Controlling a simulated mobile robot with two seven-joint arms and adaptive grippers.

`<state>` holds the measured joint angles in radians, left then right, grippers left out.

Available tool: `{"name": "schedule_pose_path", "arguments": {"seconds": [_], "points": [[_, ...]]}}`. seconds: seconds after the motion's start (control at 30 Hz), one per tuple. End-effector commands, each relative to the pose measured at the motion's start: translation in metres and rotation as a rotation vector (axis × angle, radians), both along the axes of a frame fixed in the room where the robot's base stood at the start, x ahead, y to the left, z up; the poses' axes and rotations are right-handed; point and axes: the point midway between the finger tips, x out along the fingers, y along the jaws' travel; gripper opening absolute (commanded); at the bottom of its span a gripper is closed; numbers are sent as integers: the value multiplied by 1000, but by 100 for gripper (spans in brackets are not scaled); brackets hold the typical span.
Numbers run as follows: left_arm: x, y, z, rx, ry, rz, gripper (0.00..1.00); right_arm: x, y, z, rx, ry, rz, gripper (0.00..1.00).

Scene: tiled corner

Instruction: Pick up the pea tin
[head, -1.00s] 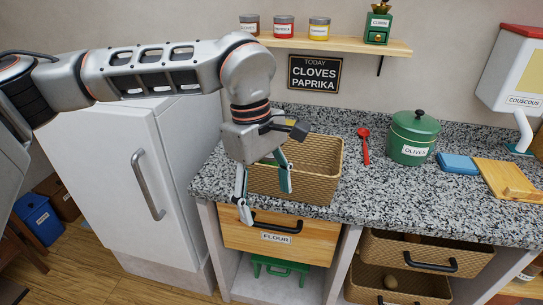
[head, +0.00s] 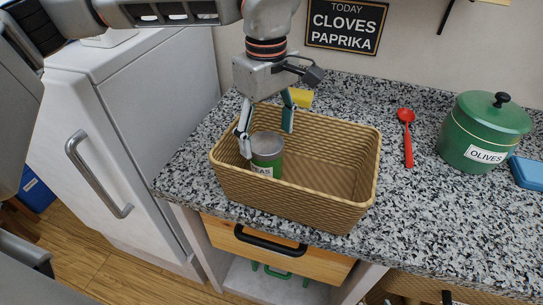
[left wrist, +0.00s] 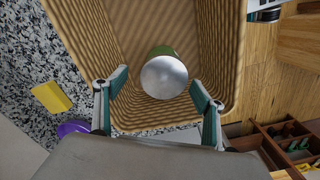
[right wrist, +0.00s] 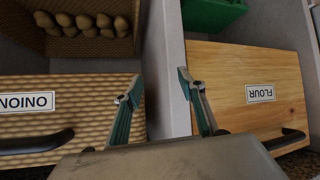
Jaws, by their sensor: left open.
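The pea tin (head: 266,155), green with a grey metal lid, stands upright in the left end of a wicker basket (head: 335,205) on the granite counter. Its label is partly hidden by the basket's front wall. My left gripper (head: 266,138) is open and points down at the basket's left end, over the tin. In the left wrist view the tin's round lid (left wrist: 164,77) lies ahead of and between the spread fingers (left wrist: 160,90), with gaps on both sides. My right gripper (right wrist: 157,85) is open and empty, in front of the drawers below the counter.
A yellow block (head: 301,97) lies behind the basket. A red spoon (head: 407,140), a green olives canister (head: 484,133) and a blue item (head: 527,172) are to the right. The flour drawer (right wrist: 250,85) and onion drawer (right wrist: 70,95) face my right gripper.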

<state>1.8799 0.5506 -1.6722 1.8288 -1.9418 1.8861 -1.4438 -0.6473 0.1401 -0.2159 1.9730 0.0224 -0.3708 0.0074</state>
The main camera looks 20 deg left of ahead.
Motion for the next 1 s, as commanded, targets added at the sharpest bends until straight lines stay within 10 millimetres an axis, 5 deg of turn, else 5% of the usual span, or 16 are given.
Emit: {"name": "schedule_pose_path", "arguments": {"seconds": [0.7,1.0], "points": [[-9,0,-75,0,4,0,70,1,-4,-4,-6,1,-3,40],[-9,0,-80,0,1,1,70,1,-4,-4,-8,1,-3,40]]}}
